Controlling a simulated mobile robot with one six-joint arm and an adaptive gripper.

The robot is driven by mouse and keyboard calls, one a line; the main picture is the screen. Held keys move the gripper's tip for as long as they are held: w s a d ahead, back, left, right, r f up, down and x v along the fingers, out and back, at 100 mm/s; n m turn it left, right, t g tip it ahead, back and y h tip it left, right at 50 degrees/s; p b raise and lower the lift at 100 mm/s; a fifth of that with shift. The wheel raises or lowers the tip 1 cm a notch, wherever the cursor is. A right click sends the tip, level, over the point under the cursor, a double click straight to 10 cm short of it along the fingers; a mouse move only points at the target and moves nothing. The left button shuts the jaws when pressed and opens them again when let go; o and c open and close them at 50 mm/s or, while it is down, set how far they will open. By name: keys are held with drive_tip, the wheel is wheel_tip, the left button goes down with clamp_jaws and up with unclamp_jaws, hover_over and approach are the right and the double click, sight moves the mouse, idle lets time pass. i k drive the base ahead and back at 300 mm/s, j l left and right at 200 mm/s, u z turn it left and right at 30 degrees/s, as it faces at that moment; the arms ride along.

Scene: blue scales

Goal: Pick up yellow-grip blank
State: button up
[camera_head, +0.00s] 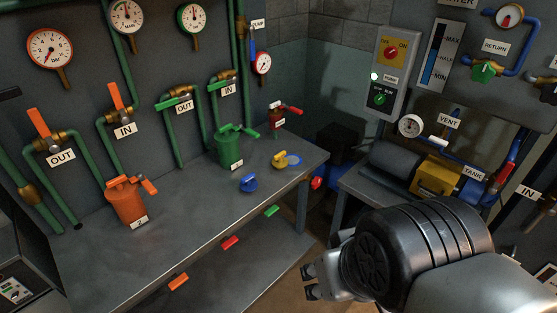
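A small piece with a yellow grip (280,160), which looks like the yellow-grip blank, lies on the grey workbench (205,215) near its far right corner. A flat blue round patch or disc (294,160) shows just beside it; I cannot tell whether they touch. My gripper (308,281) is at the lower right, in front of the bench and well apart from the yellow piece. Its two fingertips point left and appear apart, with nothing seen between them.
A blue-grip piece (248,183) lies nearby. A second table with a tank (390,166) stands right, past a gap.

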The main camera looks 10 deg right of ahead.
sight(280, 162)
drive_tip(key=i+z, duration=0.1)
drive_tip(key=z, duration=0.4)
drive_tip(key=i+j+z, duration=0.2)
drive_tip(key=i, duration=0.3)
drive_tip(key=i+j+z, duration=0.25)
drive_tip(key=i, duration=0.25)
drive_tip(key=i+j+z, duration=0.2)
drive_tip(key=i+j, duration=0.2)
drive_tip(key=i, duration=0.05)
